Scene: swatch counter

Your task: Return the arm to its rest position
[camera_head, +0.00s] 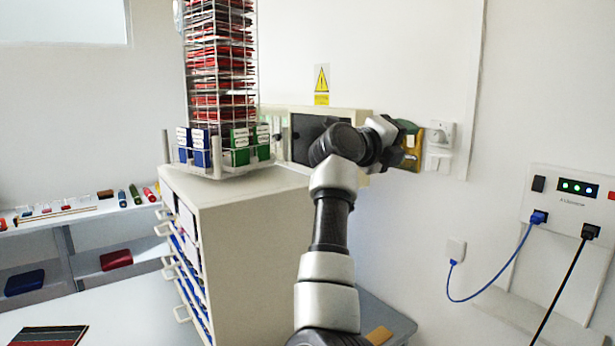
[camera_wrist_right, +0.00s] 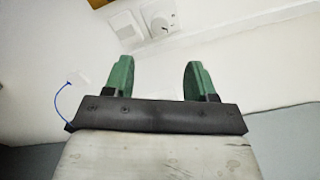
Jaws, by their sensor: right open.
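My right arm rises from the bottom centre of the head view and reaches up and away past the drawer cabinet. Its gripper (camera_head: 408,142) is at the far end, in front of the white wall and partly hidden by my wrist. In the right wrist view the two green fingers of the right gripper (camera_wrist_right: 157,80) stand wide apart. Nothing is between them; pale wall and a white socket lie beyond. My left arm and left gripper are in neither view.
A white drawer cabinet (camera_head: 255,225) stands close left of my right arm, with a wire rack (camera_head: 222,85) of red packets on top. A grey-framed box (camera_head: 355,113) is behind my wrist. A wall panel (camera_head: 572,210) with blue and black cables is at the right.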

